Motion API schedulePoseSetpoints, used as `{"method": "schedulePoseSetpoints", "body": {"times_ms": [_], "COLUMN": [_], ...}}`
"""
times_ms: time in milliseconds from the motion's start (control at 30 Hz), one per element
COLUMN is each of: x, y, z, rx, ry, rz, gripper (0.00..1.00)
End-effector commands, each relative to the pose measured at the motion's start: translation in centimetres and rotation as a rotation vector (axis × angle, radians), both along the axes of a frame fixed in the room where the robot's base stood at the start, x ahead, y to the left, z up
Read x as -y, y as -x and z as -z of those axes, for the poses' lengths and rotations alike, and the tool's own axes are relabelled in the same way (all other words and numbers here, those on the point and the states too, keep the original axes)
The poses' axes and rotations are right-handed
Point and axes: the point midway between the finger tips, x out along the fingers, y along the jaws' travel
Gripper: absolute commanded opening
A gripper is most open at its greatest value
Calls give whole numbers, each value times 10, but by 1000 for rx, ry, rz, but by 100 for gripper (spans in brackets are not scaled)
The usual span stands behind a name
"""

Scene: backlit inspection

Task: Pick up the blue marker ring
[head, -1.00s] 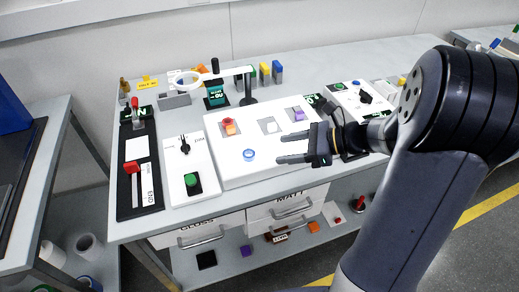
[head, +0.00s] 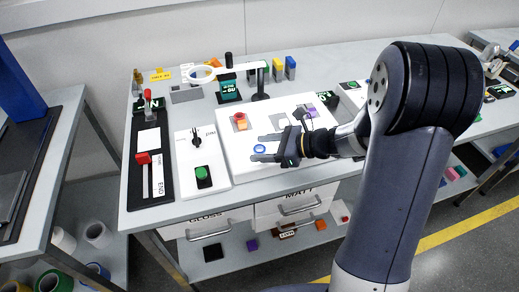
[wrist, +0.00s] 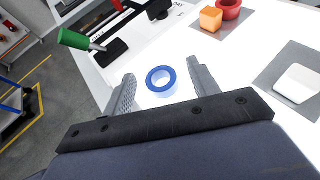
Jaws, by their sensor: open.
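The blue marker ring (head: 259,149) lies flat on the front left part of the white lit panel (head: 235,162). In the wrist view the ring (wrist: 161,70) sits between the fingertips in the picture, with a pale centre. My gripper (head: 261,147) is open and empty, one finger to each side of the ring in the picture. It also shows open in the wrist view (wrist: 160,71). Contact with the ring is not visible, and how far the fingers are above the panel is hard to tell.
An orange cube (wrist: 211,18) and a red ring (wrist: 229,8) are on the panel behind. A white block (wrist: 298,83) sits on a grey square.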

Motion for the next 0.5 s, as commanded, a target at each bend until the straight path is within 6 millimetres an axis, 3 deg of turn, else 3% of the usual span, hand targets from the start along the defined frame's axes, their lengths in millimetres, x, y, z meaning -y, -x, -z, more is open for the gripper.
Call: {"method": "schedulePoseSetpoints", "body": {"times_ms": [233,500], "x": [-1,-1], "y": [-1,0], "z": [1,1], "rx": [1,1], "ry": [1,1], "rz": [1,0], "gripper": [56,34]}}
